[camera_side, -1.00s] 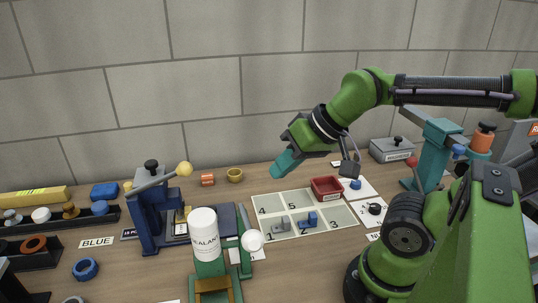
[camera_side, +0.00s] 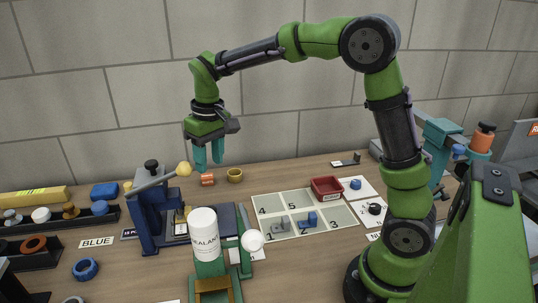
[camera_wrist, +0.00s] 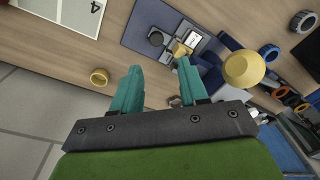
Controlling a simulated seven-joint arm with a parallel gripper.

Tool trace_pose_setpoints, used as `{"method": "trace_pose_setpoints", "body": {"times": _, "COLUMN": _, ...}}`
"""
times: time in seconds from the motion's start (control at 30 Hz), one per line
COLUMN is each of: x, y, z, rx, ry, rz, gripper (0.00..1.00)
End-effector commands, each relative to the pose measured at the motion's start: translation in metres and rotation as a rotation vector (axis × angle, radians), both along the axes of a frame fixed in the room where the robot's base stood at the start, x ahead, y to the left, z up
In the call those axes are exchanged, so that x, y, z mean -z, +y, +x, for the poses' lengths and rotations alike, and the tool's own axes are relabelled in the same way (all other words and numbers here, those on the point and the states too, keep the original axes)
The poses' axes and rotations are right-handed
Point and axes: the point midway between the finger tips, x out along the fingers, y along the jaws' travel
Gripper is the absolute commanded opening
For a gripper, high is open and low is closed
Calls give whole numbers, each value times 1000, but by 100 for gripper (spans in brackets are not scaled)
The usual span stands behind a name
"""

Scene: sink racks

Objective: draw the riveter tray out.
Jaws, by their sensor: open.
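A blue lever press (camera_side: 147,220), which appears to be the riveter, stands left of centre in the side view. Its lever ends in a yellow ball knob (camera_side: 184,168), large in the wrist view (camera_wrist: 243,68). A small yellow block (camera_wrist: 182,50) and a white label (camera_wrist: 191,39) show at its blue-grey base (camera_wrist: 207,45). I cannot clearly tell the tray from the base. My gripper (camera_side: 208,160) is open and empty, pointing down, above the table behind and right of the knob. Its teal fingers (camera_wrist: 158,72) show apart in the wrist view.
A white sealant bottle (camera_side: 204,235) on a green stand is in front of the press. An orange ring-like piece (camera_side: 207,180) and a yellow cup (camera_side: 234,175) sit below my gripper. A numbered mat (camera_side: 270,208) with a red bin (camera_side: 327,188) lies to the right.

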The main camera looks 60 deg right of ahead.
Motion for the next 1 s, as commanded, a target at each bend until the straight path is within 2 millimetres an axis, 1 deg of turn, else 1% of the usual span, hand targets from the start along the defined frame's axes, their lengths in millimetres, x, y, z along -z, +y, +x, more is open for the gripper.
{"method": "trace_pose_setpoints", "body": {"times": 0.03, "x": 5, "y": -1, "z": 14, "rx": -21, "ry": 27, "rz": -15, "gripper": 44}}
{"method": "trace_pose_setpoints", "body": {"times": 0.13, "x": 2, "y": -4, "z": 28, "rx": -54, "ry": 50, "rz": -35, "gripper": 44}}
{"method": "trace_pose_setpoints", "body": {"times": 0.23, "x": -12, "y": -5, "z": 32, "rx": -78, "ry": 48, "rz": -44, "gripper": 44}}
{"method": "trace_pose_setpoints", "body": {"times": 0.37, "x": -5, "y": -5, "z": 27, "rx": -96, "ry": 69, "rz": -42, "gripper": 44}}
{"method": "trace_pose_setpoints", "body": {"times": 0.47, "x": 8, "y": -5, "z": 27, "rx": -95, "ry": 71, "rz": -42, "gripper": 44}}
{"method": "trace_pose_setpoints", "body": {"times": 0.57, "x": 27, "y": -5, "z": 26, "rx": -94, "ry": 72, "rz": -40, "gripper": 44}}
{"method": "trace_pose_setpoints", "body": {"times": 0.8, "x": 80, "y": -5, "z": 26, "rx": -93, "ry": 72, "rz": -40, "gripper": 44}}
{"method": "trace_pose_setpoints", "body": {"times": 1.0, "x": 121, "y": -5, "z": 26, "rx": -94, "ry": 70, "rz": -41, "gripper": 44}}
